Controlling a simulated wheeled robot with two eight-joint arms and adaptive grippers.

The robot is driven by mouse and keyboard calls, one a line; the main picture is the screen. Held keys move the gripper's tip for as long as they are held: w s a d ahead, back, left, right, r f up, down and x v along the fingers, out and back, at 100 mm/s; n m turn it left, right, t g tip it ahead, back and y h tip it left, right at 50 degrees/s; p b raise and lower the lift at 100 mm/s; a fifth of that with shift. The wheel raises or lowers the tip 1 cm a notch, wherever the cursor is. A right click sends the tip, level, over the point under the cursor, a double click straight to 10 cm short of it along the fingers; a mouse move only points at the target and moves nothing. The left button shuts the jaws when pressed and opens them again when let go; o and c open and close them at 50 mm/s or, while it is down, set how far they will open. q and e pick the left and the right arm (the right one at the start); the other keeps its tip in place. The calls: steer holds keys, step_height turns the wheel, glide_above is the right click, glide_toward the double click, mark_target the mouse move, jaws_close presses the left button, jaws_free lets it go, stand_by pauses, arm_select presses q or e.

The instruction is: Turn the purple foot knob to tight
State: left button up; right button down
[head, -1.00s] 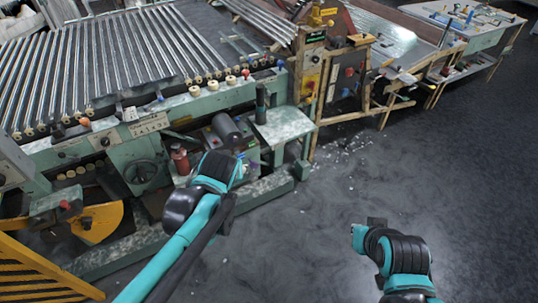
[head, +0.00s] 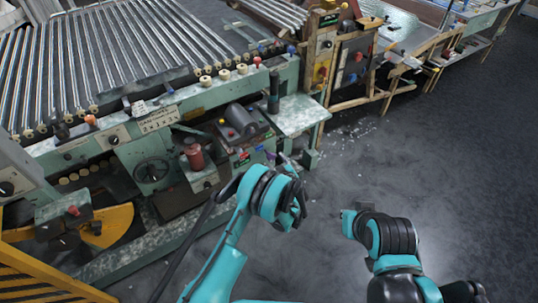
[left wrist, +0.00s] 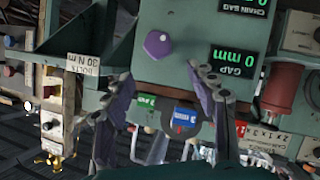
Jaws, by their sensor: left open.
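The purple foot knob (left wrist: 158,44) is a small faceted knob on a green-grey panel, at the top middle of the left wrist view. In the head view it is a tiny purple spot (head: 271,155) on the machine's side. My left gripper (left wrist: 167,88) is open and empty, its two dark fingers spread below the knob in the left wrist view and not visibly touching it. In the head view the left gripper (head: 292,190) is just in front of the machine, to the right of and below the knob. My right arm is at the lower right; its fingers cannot be made out.
Upside-down displays, one reading GAP 0 mm (left wrist: 238,64), sit beside the knob. A dark red cylinder (head: 194,157) and a grey motor (head: 238,120) stand left of the knob. A small side table (head: 300,115) juts out above. The floor (head: 400,160) at right is clear.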

mark_target(272, 159)
arm_select(q)
steer(key=w+f, duration=0.1)
steer(key=w, duration=0.1)
steer(key=w+a+f+b, duration=0.1)
steer(key=f, duration=0.1)
steer(key=w+f+b, duration=0.1)
steer(key=w, duration=0.1)
steer(key=shift+w+a+f, duration=0.3)
steer(key=shift+a, duration=0.05)
steer(key=shift+w+a+f+b, duration=0.2)
steer(key=shift+w+b, duration=0.15)
steer(key=shift+w, duration=0.25)
steer(key=shift+r, duration=0.1)
steer(key=c, duration=1.2)
